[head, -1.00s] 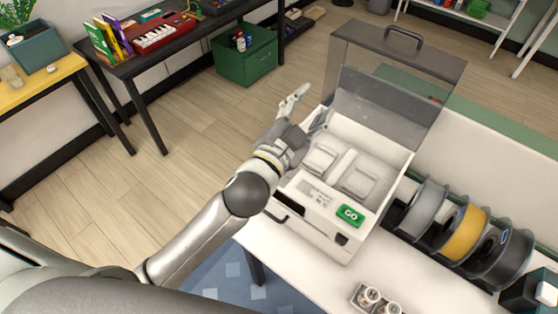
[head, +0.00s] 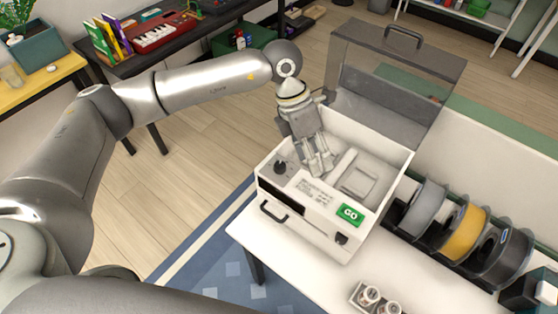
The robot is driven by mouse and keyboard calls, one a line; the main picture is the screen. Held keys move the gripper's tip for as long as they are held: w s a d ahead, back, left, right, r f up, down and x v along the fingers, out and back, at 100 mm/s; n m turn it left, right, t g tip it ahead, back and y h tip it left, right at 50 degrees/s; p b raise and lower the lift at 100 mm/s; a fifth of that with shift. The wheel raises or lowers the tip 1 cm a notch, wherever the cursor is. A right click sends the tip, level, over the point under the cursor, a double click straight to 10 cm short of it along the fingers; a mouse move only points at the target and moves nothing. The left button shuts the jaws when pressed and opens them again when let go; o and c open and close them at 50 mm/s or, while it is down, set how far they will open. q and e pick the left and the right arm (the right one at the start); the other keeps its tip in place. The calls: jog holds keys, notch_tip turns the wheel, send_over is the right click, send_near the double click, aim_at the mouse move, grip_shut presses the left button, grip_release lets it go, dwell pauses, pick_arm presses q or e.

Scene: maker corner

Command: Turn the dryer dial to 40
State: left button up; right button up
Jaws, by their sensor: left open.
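The white dryer (head: 322,243) stands on the white table with its clear grey lid (head: 385,95) tipped open at the back. A black dial (head: 280,168) sits at the left of the dryer's top front panel. Its setting is too small to read. A green GO button (head: 350,215) is at the panel's right end. My left gripper (head: 322,168) points down over the left bay of the dryer, right of the dial and apart from it. It is open and empty. My right gripper is not in view.
Filament spools (head: 462,232) in grey, yellow and black stand right of the dryer. A small holder with white-topped items (head: 371,297) is at the table's front. The table between holder and dryer is clear.

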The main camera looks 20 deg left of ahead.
aim_at(279, 165)
pick_arm(q)
jog(key=w+a+r+y, duration=0.1)
jog(key=w+a+y, duration=0.25)
jog(key=a, duration=0.55)
jog(key=shift+n+t, duration=0.4)
jog(key=f+p, duration=0.1)
jog(key=f, duration=0.2)
jog(key=f+p, duration=0.1)
jog(key=f, duration=0.2)
jog(key=s+f+p, duration=0.1)
jog(key=f+p, duration=0.1)
jog(key=f, duration=0.1)
jog(key=shift+d+f, duration=0.1)
jog(key=shift+f, duration=0.7)
jog(key=c, duration=1)
